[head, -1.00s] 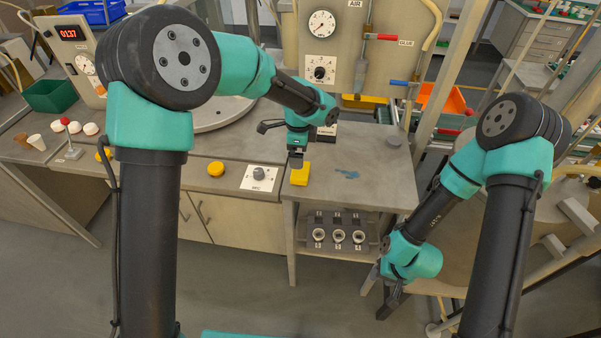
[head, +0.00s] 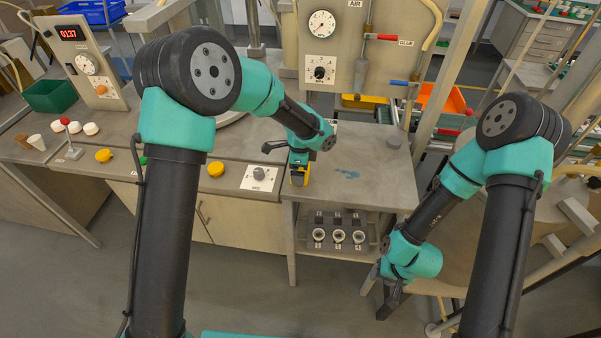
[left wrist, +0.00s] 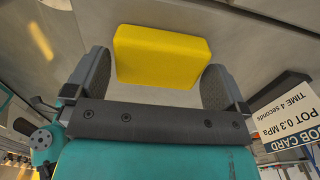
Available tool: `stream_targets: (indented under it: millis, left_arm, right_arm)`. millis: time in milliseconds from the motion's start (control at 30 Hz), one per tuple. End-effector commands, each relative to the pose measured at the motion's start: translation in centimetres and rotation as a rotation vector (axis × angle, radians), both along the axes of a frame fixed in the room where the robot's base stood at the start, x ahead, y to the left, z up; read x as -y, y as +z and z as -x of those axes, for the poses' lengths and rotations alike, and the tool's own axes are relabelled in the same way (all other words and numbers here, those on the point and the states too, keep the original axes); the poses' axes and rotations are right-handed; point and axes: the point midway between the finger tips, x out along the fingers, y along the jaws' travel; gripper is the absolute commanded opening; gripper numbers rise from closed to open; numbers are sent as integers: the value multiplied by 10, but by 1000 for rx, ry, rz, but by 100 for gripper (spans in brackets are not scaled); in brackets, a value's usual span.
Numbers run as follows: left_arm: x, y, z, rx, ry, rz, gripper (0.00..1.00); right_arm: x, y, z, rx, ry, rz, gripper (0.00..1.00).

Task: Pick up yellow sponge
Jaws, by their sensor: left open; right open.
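The yellow sponge (head: 302,176) is on the grey worktop, near its front edge. My left gripper (head: 299,168) is above it, pointing down, and partly hides it. In the left wrist view the sponge (left wrist: 160,55) shows as a yellow block in the span between the two open fingers of my left gripper (left wrist: 157,78). My right gripper (head: 389,302) is empty and hangs low, right of the worktop.
A dial plate (head: 259,178) and a yellow button (head: 216,169) are left of the sponge. A job card (left wrist: 288,118) stands close by in the left wrist view. Several round sockets (head: 338,236) are on a shelf below. The worktop right of the sponge is mostly clear.

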Motion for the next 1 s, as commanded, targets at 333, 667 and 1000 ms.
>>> stream_targets:
  millis: [333, 667, 1000]
  left_arm:
    - [0, -15, 0, 0, 0, 0, 100]
    - [0, -15, 0, 0, 0, 0, 97]
    - [0, -15, 0, 1, 0, 0, 67]
  right_arm:
    - [0, 0, 0, 0, 0, 0, 43]
    - [0, 0, 0, 0, 0, 0, 43]
    - [0, 0, 0, 0, 0, 0, 43]
